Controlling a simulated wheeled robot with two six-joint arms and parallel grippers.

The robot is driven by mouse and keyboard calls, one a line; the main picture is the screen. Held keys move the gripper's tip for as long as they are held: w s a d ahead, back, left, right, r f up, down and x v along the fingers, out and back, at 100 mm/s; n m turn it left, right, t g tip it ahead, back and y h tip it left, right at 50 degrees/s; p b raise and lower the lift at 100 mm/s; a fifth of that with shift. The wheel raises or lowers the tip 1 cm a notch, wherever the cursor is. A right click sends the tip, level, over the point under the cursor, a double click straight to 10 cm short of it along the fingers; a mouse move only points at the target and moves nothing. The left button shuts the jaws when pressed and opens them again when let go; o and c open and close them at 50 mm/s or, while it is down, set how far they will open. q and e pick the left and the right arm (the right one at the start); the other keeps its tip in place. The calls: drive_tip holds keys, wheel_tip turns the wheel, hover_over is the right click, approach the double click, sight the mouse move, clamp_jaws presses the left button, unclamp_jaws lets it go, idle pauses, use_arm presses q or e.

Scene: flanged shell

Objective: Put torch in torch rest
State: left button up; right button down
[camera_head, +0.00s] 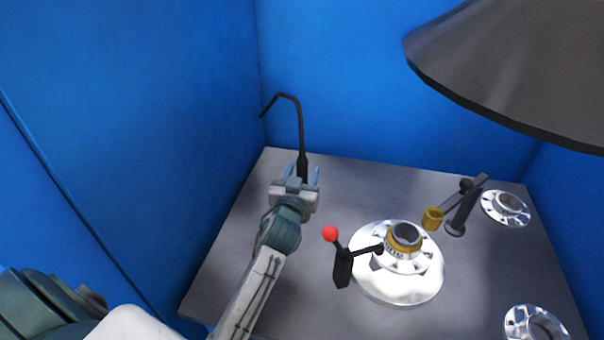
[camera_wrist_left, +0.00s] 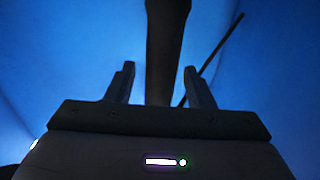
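The torch (camera_head: 302,141) is a slim black tool with a thin bent neck, standing upright near the back left of the table. My left gripper (camera_head: 302,175) is at its lower end, with a finger on each side. In the left wrist view, the dark torch handle (camera_wrist_left: 164,50) runs between the two fingers (camera_wrist_left: 160,85), with a visible gap on both sides, so the gripper looks open. The torch's bottom end is hidden by the gripper. A dark post (camera_head: 462,212) with a slanted top stands at the right; I cannot tell if it is the torch rest. My right gripper is not in view.
A round flanged part (camera_head: 398,285) with a brass ring sits mid-table, beside a black lever with a red ball (camera_head: 330,233). A brass cup (camera_head: 432,218) is near the post. Flanges lie at right (camera_head: 506,208) and front right. A grey hood (camera_head: 520,70) hangs above; blue walls surround.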

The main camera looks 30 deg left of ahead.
use_arm(q)
drive_tip(key=shift+s, duration=0.1)
drive_tip(key=b+v, duration=0.2)
drive_tip(key=v, duration=0.9)
drive_tip(key=shift+s+d, duration=0.15)
drive_tip(key=shift+s, duration=0.2)
